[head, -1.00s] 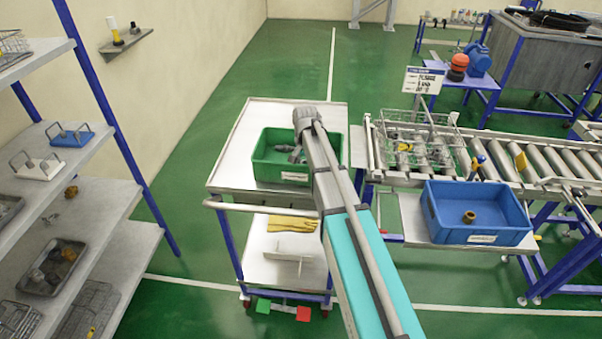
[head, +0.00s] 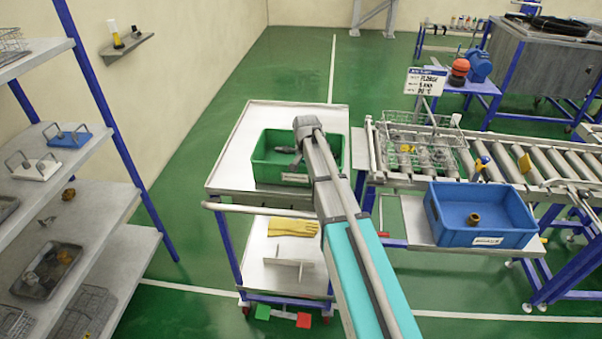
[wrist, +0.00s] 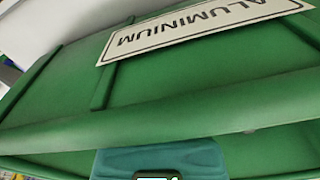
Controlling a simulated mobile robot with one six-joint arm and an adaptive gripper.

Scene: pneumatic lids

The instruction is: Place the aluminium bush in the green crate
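The green crate (head: 258,165) stands on the top of a grey trolley. In the wrist view its green wall (wrist: 150,115) fills most of the picture, with an upside-down white label (wrist: 205,28) reading ALUMINIUM. My arm reaches over the crate's right part, and its grey end (head: 284,150) points down and left at the crate opening. The fingers are too small and partly hidden, so I cannot tell whether they are open or shut. No aluminium bush can be made out for sure in either view.
A blue crate (head: 436,224) with a brown bush (head: 473,219) stands on a shelf in front of the roller conveyor (head: 545,165). A wire basket (head: 455,150) of mixed parts sits on the conveyor. Yellow gloves (head: 293,228) lie on the trolley's lower shelf.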

